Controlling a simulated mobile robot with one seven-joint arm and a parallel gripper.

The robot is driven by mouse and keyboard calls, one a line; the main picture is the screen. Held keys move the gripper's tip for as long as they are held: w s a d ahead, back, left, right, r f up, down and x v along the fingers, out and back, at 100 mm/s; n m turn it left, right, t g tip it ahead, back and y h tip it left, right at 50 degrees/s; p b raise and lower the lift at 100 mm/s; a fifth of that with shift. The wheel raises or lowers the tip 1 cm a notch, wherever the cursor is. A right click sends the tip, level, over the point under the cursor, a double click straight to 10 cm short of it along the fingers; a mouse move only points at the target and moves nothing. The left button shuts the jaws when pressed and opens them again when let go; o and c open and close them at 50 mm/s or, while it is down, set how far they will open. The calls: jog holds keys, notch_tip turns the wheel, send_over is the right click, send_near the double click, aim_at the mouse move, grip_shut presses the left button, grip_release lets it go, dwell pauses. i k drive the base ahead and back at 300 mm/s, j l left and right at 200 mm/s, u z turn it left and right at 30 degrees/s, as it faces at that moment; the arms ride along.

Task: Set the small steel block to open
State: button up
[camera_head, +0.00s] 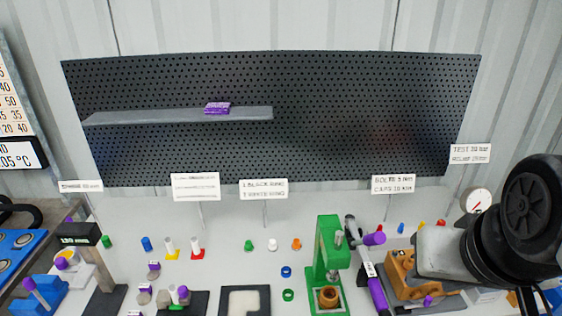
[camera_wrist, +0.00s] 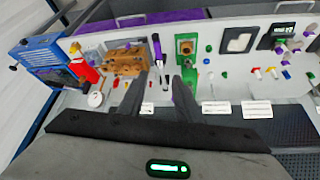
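I cannot pick out the small steel block with certainty. A pale grey block (camera_head: 483,296) shows partly behind my arm at the lower right of the head view; its setting cannot be read. In the wrist view my gripper (camera_wrist: 160,78) has its two dark fingers apart with nothing between them, above the bench. An orange-brown pump block (camera_wrist: 125,62) lies beyond the left finger. It also shows in the head view (camera_head: 402,272), partly hidden by my arm. A round gauge (camera_head: 475,201) stands behind my arm, and it shows in the wrist view (camera_wrist: 97,98) left of the fingers.
A green press (camera_head: 325,250) stands upright left of the pump block. A purple-handled tool (camera_head: 377,294) lies between them. Small coloured parts and sign cards spread over the bench. A shelf (camera_head: 160,115) on the pegboard holds a purple item (camera_head: 217,108).

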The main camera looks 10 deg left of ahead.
aim_at(184, 294)
jog(key=k+j+u, duration=0.1)
jog(key=j+u, duration=0.15)
jog(key=u, duration=0.15)
jog(key=k+j+u, duration=0.1)
jog(key=j+u, duration=0.15)
jog(key=u, duration=0.15)
jog(key=i+l+u, duration=0.1)
jog(key=u, duration=0.65)
jog(key=i+j+z, duration=0.25)
jog(key=i+j, duration=0.05)
jog(key=j, duration=0.05)
